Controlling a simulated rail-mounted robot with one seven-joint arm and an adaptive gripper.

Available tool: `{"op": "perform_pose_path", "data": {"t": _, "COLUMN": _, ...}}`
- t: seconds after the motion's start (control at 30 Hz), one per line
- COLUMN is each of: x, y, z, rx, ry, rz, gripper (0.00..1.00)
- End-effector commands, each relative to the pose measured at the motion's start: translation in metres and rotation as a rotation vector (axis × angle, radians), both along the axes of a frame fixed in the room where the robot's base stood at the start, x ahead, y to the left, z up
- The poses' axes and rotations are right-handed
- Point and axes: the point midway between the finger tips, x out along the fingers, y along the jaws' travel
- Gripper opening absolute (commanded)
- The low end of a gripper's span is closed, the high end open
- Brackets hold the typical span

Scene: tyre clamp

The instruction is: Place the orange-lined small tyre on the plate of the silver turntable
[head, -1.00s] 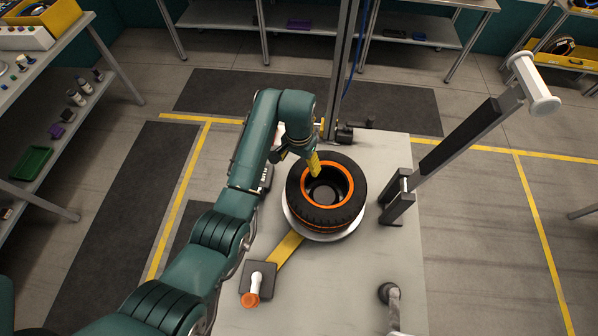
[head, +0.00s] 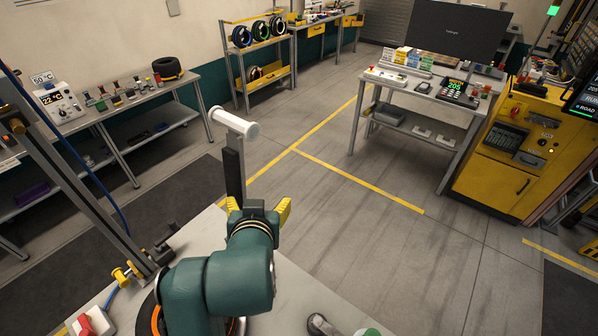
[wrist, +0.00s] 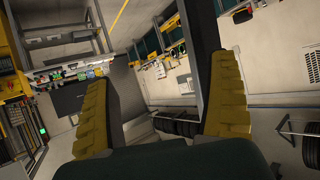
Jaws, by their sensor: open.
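The orange-lined tyre (head: 157,318) lies low in the head view, mostly hidden behind my arm; part of its orange ring and black side shows. The turntable's silver plate is almost wholly hidden there, so I cannot see how the tyre rests on it now. My gripper (head: 258,207) is raised above and beyond the tyre, apart from it. Its two yellow fingers are spread with nothing between them. In the wrist view my gripper (wrist: 162,95) is also open and empty, facing out across the room; neither tyre nor turntable shows there.
The machine's post with a white roller head (head: 234,122) stands just beyond my gripper. A grey upright column (head: 80,180) stands at left. A tyre rack (head: 258,60), a desk with a monitor (head: 455,35) and a yellow cabinet (head: 510,140) are farther off. Open floor lies at right.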

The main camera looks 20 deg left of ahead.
Motion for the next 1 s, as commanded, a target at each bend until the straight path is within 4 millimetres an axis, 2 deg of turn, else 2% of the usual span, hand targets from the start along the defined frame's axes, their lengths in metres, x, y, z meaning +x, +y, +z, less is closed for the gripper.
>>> {"op": "perform_pose_path", "data": {"t": 0.03, "x": 0.010, "y": -0.051, "z": 0.034, "rx": 0.045, "ry": -0.119, "rz": -0.081, "gripper": 0.89}}
{"op": "perform_pose_path", "data": {"t": 0.13, "x": 0.005, "y": -0.141, "z": 0.101, "rx": 0.103, "ry": -0.365, "rz": -0.223, "gripper": 0.89}}
{"op": "perform_pose_path", "data": {"t": 0.2, "x": -0.015, "y": -0.198, "z": 0.144, "rx": 0.121, "ry": -0.530, "rz": -0.313, "gripper": 0.89}}
{"op": "perform_pose_path", "data": {"t": 0.3, "x": -0.052, "y": -0.256, "z": 0.190, "rx": 0.120, "ry": -0.721, "rz": -0.413, "gripper": 0.89}}
{"op": "perform_pose_path", "data": {"t": 0.33, "x": -0.062, "y": -0.267, "z": 0.200, "rx": 0.117, "ry": -0.763, "rz": -0.435, "gripper": 0.89}}
{"op": "perform_pose_path", "data": {"t": 0.4, "x": -0.081, "y": -0.286, "z": 0.216, "rx": 0.111, "ry": -0.835, "rz": -0.470, "gripper": 0.89}}
{"op": "perform_pose_path", "data": {"t": 0.5, "x": -0.092, "y": -0.295, "z": 0.225, "rx": 0.106, "ry": -0.878, "rz": -0.489, "gripper": 0.89}}
{"op": "perform_pose_path", "data": {"t": 0.8, "x": -0.092, "y": -0.294, "z": 0.229, "rx": 0.108, "ry": -0.878, "rz": -0.487, "gripper": 0.89}}
{"op": "perform_pose_path", "data": {"t": 0.87, "x": -0.092, "y": -0.294, "z": 0.244, "rx": 0.110, "ry": -0.877, "rz": -0.487, "gripper": 0.89}}
{"op": "perform_pose_path", "data": {"t": 1.0, "x": -0.092, "y": -0.294, "z": 0.295, "rx": 0.116, "ry": -0.876, "rz": -0.488, "gripper": 0.89}}
